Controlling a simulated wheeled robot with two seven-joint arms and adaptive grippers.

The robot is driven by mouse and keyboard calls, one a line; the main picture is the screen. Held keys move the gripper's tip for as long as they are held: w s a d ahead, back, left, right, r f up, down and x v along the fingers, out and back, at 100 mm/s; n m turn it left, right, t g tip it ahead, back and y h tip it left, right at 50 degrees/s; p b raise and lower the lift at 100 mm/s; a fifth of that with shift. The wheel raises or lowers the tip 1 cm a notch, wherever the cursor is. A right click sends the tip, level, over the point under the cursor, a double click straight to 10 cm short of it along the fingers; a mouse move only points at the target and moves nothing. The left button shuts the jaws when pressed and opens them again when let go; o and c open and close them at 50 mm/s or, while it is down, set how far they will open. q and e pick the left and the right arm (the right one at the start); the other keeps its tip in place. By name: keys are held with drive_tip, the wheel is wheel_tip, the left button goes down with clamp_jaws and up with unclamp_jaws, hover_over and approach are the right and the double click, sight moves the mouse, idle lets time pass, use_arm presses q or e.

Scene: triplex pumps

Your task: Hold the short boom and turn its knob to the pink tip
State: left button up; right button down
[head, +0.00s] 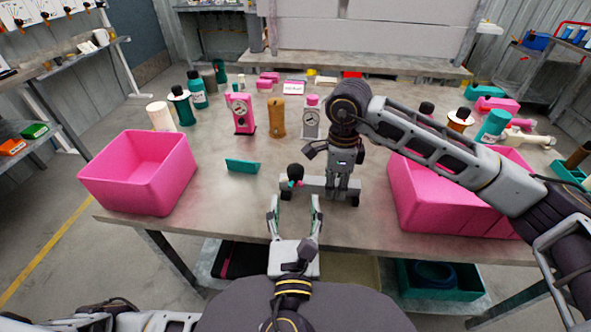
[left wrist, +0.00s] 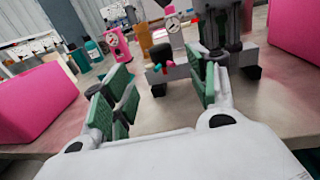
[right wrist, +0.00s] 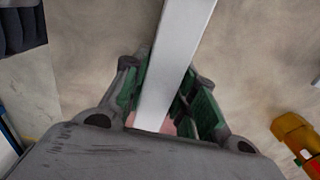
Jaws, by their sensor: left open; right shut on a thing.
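The short boom (head: 314,185) is a light grey bar with dark ends, near the table's front middle. It also shows in the left wrist view (left wrist: 181,73) and runs between the fingers in the right wrist view (right wrist: 178,55). My right gripper (head: 343,190) comes from above and is shut on the boom. A dark knob (head: 295,171) with small pink and teal tips is at the boom's left part; which tip it is set to is too small to tell. My left gripper (head: 295,207) is open and empty, in front of the boom, fingers pointing toward it and apart from the knob.
Pink bins stand at the left (head: 140,180) and right (head: 420,190) of the table (head: 225,205). A teal block (head: 242,165) lies left of the boom. Gauge units, including a pink one (head: 241,113), and bottles stand behind. Table between left bin and boom is mostly clear.

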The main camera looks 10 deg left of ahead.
sight(295, 177)
use_arm(q)
drive_tip(key=shift+w+a, duration=0.2)
drive_tip(key=shift+w, duration=1.8)
drive_tip(key=shift+w+a, duration=0.25)
drive_tip(key=shift+w, duration=1.75)
drive_tip(key=shift+w+a, duration=0.2)
drive_tip(key=shift+w, duration=1.8)
drive_tip(key=shift+c, duration=0.3)
drive_tip(key=c, duration=1)
